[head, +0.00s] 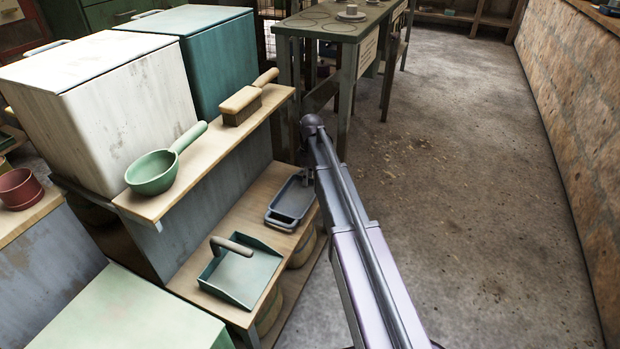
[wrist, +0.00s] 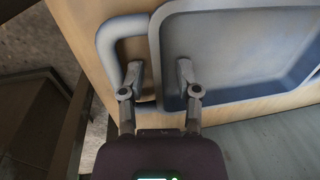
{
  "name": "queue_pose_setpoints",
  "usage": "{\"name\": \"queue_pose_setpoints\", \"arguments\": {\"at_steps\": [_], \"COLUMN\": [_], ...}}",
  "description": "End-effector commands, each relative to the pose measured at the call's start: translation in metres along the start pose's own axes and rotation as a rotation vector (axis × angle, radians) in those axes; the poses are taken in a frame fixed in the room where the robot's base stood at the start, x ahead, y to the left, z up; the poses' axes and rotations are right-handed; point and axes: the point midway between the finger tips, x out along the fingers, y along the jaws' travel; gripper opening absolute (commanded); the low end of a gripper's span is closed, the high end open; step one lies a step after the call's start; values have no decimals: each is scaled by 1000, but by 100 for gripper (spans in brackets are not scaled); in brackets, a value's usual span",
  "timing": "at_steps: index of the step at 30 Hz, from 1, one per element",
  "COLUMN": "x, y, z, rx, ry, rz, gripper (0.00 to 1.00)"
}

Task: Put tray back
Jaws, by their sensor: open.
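The grey-blue tray (head: 292,200) lies on the lower wooden shelf in the head view, with a loop handle at its end. The wrist view shows the tray (wrist: 235,50) and its handle close up. My gripper (wrist: 158,73) is open at the handle end. One finger is over the handle's opening and the other is at the tray's rim, with part of the rim between them. I cannot tell whether they touch. In the head view my gripper (head: 306,178) is mostly hidden behind my arm at the tray's far end.
A green dustpan (head: 240,275) lies on the lower shelf (head: 192,268) nearer the camera. The upper shelf (head: 160,205) holds a green ladle (head: 155,172) and a brush (head: 243,103). A dark table (head: 335,30) stands behind. The floor (head: 470,200) at right is clear.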

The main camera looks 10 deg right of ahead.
Motion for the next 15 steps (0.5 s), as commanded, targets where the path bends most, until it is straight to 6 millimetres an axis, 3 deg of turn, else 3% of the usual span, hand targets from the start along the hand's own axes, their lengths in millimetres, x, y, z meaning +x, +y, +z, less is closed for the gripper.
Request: {"name": "queue_pose_setpoints", "arguments": {"at_steps": [15], "x": [-30], "y": [-1], "z": [0], "rx": [-1], "ry": [0], "rz": [0], "gripper": [43]}}
